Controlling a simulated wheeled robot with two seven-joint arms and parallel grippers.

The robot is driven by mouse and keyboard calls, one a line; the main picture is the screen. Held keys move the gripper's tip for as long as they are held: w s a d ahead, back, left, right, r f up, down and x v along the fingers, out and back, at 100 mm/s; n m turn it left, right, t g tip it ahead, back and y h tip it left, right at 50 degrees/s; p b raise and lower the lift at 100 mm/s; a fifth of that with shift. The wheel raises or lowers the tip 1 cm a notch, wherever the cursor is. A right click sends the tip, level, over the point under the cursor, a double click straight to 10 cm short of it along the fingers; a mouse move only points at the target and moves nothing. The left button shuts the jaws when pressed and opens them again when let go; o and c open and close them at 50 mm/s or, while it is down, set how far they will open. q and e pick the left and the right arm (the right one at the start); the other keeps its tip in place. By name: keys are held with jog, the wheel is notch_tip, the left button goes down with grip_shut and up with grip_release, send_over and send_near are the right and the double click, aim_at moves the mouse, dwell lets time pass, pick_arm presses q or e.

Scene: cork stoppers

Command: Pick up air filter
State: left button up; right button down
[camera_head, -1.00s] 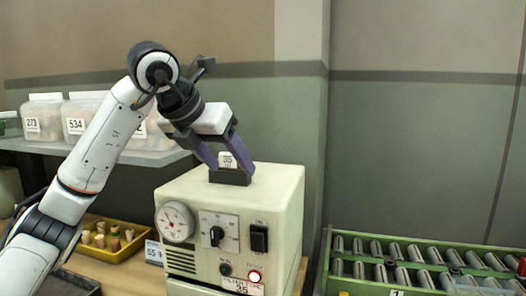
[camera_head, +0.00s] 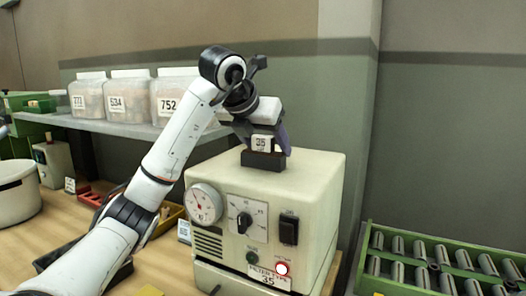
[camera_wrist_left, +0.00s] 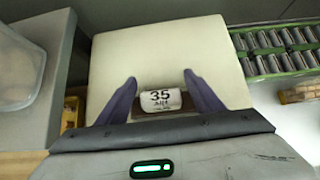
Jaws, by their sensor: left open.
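The air filter (camera_head: 263,160) is a small dark block with a white card reading 35. It sits on top of a cream machine (camera_head: 320,178) with a dial, knob and switches. In the left wrist view the card (camera_wrist_left: 160,99) faces up at me between the purple fingers. My left gripper (camera_head: 267,148) is open above the machine, with its fingers to either side of the filter. In the left wrist view gaps show between the card and each finger of the gripper (camera_wrist_left: 160,79). My right gripper is not in view.
A shelf (camera_head: 85,124) with numbered clear tubs (camera_head: 128,98) stands behind my left arm. A green roller rack (camera_head: 440,248) is at the right. A white pot (camera_head: 14,192) stands at the left on the wooden table. A yellow tray (camera_head: 172,215) lies partly behind my arm.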

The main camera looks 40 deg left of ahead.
pick_arm(q)
jog(key=shift+w+f, duration=0.25)
jog(key=c, duration=1.1)
jog(key=shift+r, duration=0.15)
